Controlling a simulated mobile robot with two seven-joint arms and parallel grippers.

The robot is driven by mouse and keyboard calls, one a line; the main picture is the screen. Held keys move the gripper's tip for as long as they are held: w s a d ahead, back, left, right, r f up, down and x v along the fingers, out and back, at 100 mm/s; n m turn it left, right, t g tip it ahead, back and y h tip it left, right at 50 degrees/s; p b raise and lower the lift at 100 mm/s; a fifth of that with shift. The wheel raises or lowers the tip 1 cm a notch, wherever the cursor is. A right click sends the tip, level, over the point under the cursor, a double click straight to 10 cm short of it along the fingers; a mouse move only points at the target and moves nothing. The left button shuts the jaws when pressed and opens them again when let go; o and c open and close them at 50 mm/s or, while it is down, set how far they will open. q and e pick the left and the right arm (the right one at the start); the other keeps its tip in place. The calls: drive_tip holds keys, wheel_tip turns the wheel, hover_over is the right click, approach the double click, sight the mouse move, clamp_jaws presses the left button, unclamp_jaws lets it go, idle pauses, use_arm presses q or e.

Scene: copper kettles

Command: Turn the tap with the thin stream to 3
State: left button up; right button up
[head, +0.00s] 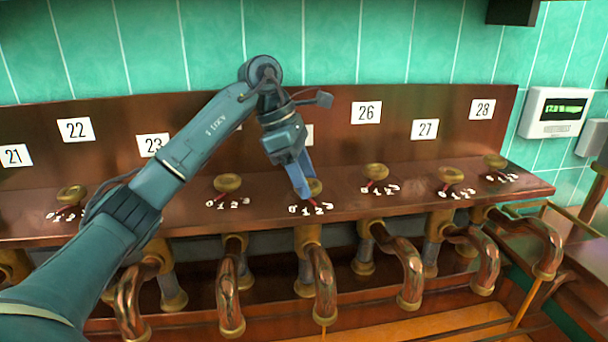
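My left gripper (304,188) reaches down from above to the brass knob (316,186) of the tap under a mostly hidden number plate (309,134). Its fingers are at the knob and cover part of it; I cannot tell whether they grip it. The scale 0 to 3 (311,209) lies in front of the knob; the pointer's setting is not clear. This tap's copper spout (323,285) lets out a narrow stream (323,330). Another stream (524,303) falls from the far-right spout (549,250). My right gripper is not in view.
Other knobs with scales stand along the wooden shelf, including those at plates 26 (366,112), 27 (424,129) and 28 (482,109). The knob of tap 26 (376,171) is close on the right. A display box (560,112) hangs on the tiled wall.

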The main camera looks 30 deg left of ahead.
use_arm(q)
drive_tip(key=c, duration=0.5)
drive_tip(key=shift+n, duration=0.3)
drive_tip(key=shift+s+n+t+y, duration=0.1)
drive_tip(key=shift+n+t+y, duration=0.25)
drive_tip(key=shift+n, duration=0.55)
drive_tip(key=shift+d+n+t+y, duration=0.1)
drive_tip(key=shift+n+t+y, duration=0.4)
drive_tip(key=shift+n, duration=1.3)
drive_tip(key=o, duration=1)
